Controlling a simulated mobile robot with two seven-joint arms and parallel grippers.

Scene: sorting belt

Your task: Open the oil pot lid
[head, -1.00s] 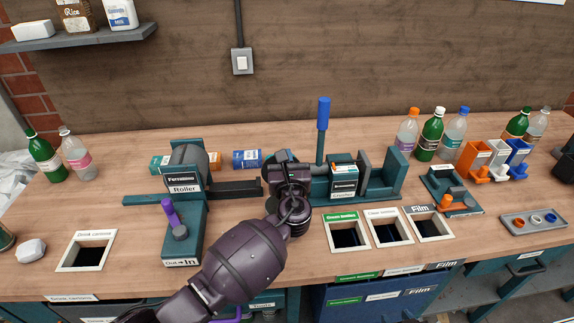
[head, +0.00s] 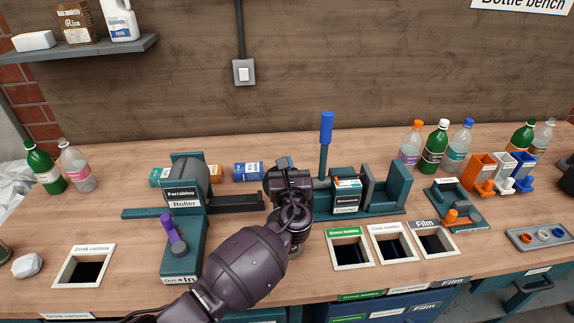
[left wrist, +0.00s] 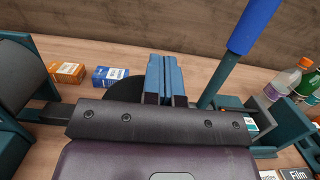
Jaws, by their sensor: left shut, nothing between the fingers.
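I cannot make out an oil pot or its lid for certain in either view. A dark rounded shape (left wrist: 117,78), partly hidden behind my left gripper, shows in the left wrist view; I cannot tell what it is. My left gripper (head: 289,162) is over the middle of the bench, between the roller and the crusher, and hides what is behind and below it in the head view. Its blue fingers (left wrist: 165,78) are together and hold nothing. My right gripper is in neither view.
The roller (head: 185,195) stands left of the gripper. The crusher (head: 346,198) with its upright blue-handled lever (head: 326,130) is close on the right. Blue (head: 248,171) and orange (left wrist: 68,72) cartons lie behind. Bench openings (head: 350,252) are in front. Several bottles (head: 435,146) stand at the back right.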

